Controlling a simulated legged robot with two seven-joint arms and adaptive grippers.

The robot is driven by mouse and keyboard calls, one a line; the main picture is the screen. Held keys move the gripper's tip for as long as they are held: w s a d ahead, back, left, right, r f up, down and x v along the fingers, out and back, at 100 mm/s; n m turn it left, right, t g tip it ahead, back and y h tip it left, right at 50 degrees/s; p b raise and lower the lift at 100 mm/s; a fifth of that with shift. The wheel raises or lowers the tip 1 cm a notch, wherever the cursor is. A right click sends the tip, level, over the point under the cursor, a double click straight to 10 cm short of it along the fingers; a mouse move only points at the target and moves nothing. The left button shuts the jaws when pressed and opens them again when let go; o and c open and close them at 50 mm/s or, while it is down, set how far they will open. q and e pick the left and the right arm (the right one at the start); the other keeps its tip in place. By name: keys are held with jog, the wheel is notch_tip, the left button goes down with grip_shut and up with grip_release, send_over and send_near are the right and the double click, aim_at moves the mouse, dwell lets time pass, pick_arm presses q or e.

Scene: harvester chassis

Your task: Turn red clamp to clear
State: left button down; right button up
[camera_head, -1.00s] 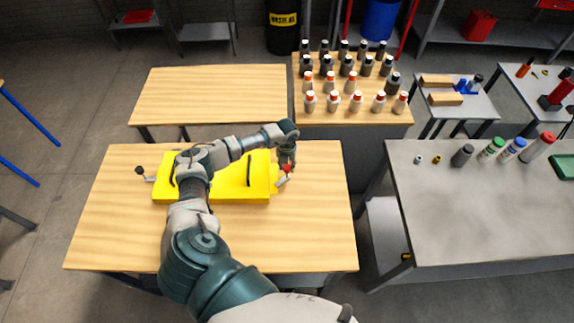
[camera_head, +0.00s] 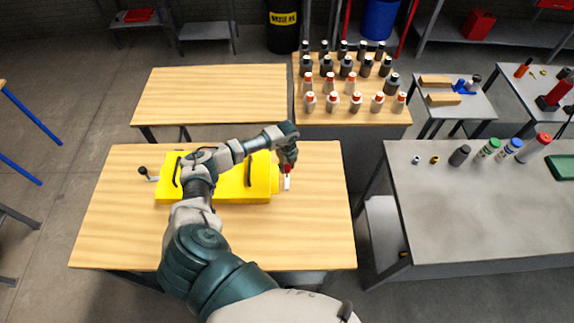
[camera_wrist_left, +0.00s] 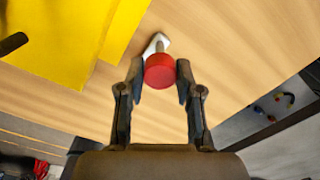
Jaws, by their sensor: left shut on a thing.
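The yellow chassis (camera_head: 231,186) lies on the wooden table and carries a clamp at each end. The red clamp (camera_head: 286,170) is at its right end, with a red knob on a pale lever. In the left wrist view the red knob (camera_wrist_left: 160,71) sits between the fingers of my left gripper (camera_wrist_left: 160,82), which is shut on it. In the head view my left gripper (camera_head: 288,163) reaches down over the knob and partly hides it. The other clamp, with a black knob (camera_head: 143,171), is at the left end. My right gripper is not in view.
The wooden table (camera_head: 305,235) is clear in front of the chassis. A second wooden table (camera_head: 210,95) behind is empty. Several bottles (camera_head: 356,103) stand on a table at the back right. A grey table (camera_head: 480,215) with several containers is to the right.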

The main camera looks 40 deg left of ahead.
pick_arm(q)
jog(key=shift+w+a+n, duration=0.1)
jog(key=shift+n, duration=0.3)
jog(key=c, duration=0.8)
grip_release()
jog(key=shift+o, duration=0.2)
jog(key=shift+r, duration=0.1)
notch_tip(320, 180, up, 12)
jog(key=shift+f, duration=0.2)
